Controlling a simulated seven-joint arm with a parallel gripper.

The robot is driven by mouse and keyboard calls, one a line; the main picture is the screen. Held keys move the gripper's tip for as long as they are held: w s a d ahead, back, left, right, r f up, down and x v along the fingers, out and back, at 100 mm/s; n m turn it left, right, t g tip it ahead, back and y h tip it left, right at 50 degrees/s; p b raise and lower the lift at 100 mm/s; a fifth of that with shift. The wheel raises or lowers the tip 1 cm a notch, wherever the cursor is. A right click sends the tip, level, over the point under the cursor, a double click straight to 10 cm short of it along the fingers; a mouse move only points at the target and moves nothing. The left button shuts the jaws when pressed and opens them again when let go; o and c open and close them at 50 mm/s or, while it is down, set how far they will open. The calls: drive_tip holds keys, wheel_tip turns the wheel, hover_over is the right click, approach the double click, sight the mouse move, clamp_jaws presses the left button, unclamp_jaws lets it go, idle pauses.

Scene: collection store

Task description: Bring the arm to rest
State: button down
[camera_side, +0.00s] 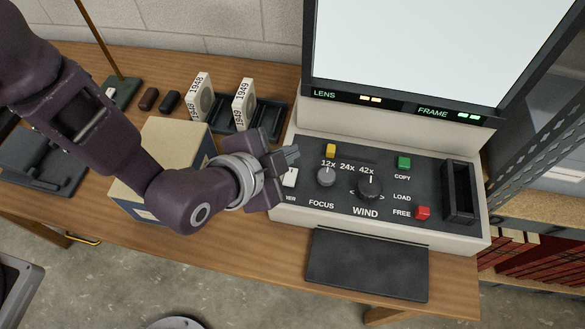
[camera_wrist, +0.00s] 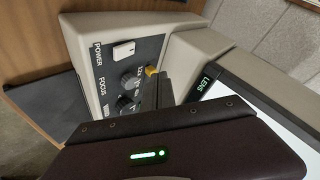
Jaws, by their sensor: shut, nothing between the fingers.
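My gripper (camera_side: 286,157) is shut and empty. In the side view it is above the left end of the reader's control panel, near the white power switch (camera_side: 290,178), apart from or touching it I cannot tell. In the wrist view my gripper's dark fingers (camera_wrist: 166,90) point at the panel, and the power switch (camera_wrist: 124,50) shows clear of them. The reader's control panel (camera_side: 335,205) has a focus knob (camera_side: 326,176), a wind knob (camera_side: 370,186), a yellow button (camera_side: 331,150), a green copy button (camera_side: 404,162) and a red button (camera_side: 422,213).
The reader's lit screen (camera_side: 420,45) rises behind the panel. A cardboard box (camera_side: 165,150) stands under my forearm. Behind it, a dark rack (camera_side: 270,112) holds two white reel boxes (camera_side: 202,92). A dark pad (camera_side: 367,265) lies at the front. Open air lies over the panel's right side.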

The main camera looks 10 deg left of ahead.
idle(0.5)
drive_tip(key=s+a+r+n+g, duration=0.2)
drive_tip(key=a+r+n, duration=0.5)
drive_tip(key=a+r, duration=1.1)
drive_tip(key=s+a+r+n+g+y, duration=0.2)
drive_tip(key=s+a+n, duration=0.5)
drive_tip(key=s+a, duration=0.8)
drive_tip(key=s+r+y, duration=0.1)
drive_tip(key=s+y, duration=0.1)
drive_tip(key=s, duration=0.1)
idle(0.6)
